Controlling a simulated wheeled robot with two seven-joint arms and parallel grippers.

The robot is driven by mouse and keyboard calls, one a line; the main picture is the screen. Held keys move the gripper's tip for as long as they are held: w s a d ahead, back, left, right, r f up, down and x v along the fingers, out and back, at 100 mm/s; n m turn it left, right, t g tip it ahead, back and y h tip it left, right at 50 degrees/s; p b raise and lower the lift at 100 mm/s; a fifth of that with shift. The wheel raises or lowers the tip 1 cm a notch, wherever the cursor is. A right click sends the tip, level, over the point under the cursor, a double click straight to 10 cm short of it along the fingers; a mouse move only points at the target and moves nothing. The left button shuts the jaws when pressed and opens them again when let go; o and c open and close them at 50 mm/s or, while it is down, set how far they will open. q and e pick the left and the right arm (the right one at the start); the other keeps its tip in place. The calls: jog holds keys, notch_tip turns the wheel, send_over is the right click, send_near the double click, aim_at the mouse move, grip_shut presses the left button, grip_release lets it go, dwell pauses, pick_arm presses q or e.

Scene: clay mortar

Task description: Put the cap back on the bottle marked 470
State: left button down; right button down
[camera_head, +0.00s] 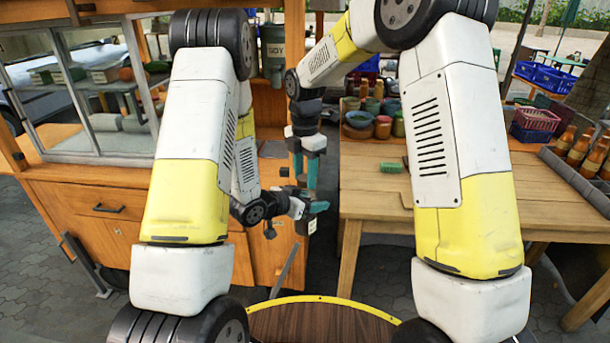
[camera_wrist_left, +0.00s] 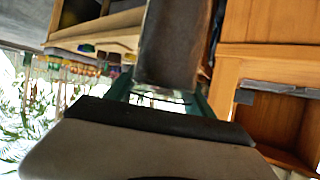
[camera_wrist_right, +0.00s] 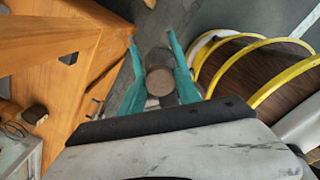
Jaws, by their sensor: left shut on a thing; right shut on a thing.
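My left gripper (camera_head: 314,208) is shut on a dark brown cylindrical thing, likely the bottle, which fills the space between the teal fingers in the left wrist view (camera_wrist_left: 168,48). A small pale label (camera_head: 312,226) shows there in the head view; its marking is too small to read. My right gripper (camera_head: 304,183) points down just above the left one. It is shut on a small round thing, likely the cap, which shows a brownish disc face in the right wrist view (camera_wrist_right: 160,82). Whether the two held things touch is hidden.
A wooden table (camera_head: 370,205) stands to the right with a green block (camera_head: 392,167) and several pots and bowls (camera_head: 360,119). Orange bottles (camera_head: 578,150) stand in a tray at far right. A wooden cart (camera_head: 90,200) with glass panes stands at left.

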jog(key=m, duration=0.3)
jog(key=c, duration=0.9)
grip_release()
jog(key=shift+o, duration=0.2)
jog(key=shift+r, duration=2.3)
jog(key=shift+c, duration=0.2)
